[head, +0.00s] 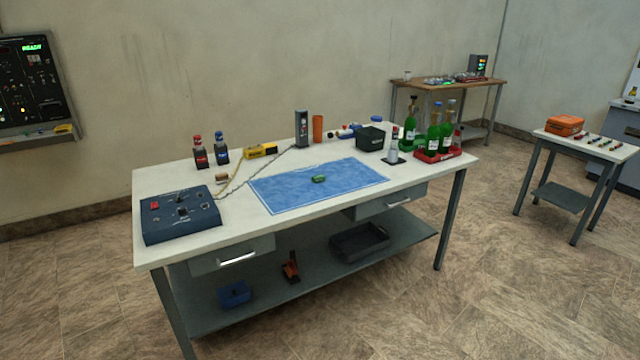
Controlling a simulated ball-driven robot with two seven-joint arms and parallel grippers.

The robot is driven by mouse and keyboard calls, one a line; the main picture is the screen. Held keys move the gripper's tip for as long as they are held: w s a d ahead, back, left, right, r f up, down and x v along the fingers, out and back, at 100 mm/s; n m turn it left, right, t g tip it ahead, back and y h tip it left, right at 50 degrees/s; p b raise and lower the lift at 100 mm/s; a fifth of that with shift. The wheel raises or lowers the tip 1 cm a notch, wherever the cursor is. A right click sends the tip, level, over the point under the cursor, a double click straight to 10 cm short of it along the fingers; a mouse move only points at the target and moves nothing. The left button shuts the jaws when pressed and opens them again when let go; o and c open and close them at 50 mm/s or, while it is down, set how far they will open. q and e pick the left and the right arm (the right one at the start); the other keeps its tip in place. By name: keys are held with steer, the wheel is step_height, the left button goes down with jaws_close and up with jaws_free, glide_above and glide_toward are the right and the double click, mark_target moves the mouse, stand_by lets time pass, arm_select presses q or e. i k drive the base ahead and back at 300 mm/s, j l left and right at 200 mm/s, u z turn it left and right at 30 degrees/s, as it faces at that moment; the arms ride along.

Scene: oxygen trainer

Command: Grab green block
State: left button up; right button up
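A small green block (318,179) lies on the blue mat (285,192), near the middle of the white-topped workbench (240,220). Nothing touches or covers the block. Its fine shape is too small to tell. Neither of my grippers shows in the head view.
A dark control box (180,216) sits at the bench's left end. Bottles, a yellow device (260,151), an orange cylinder (318,128) and a dark bin (370,138) line the back.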

mark_target(315, 179)
steer(key=i+u, duration=0.15)
steer(key=u, duration=0.35)
steer(key=i+l+u, duration=0.3)
steer(key=l+u, duration=0.15)
steer(key=l, duration=0.2)
steer(key=i+l+u, duration=0.2)
steer(key=l, duration=0.15)
steer(key=l+u, duration=0.25)
steer(key=l, duration=0.1)
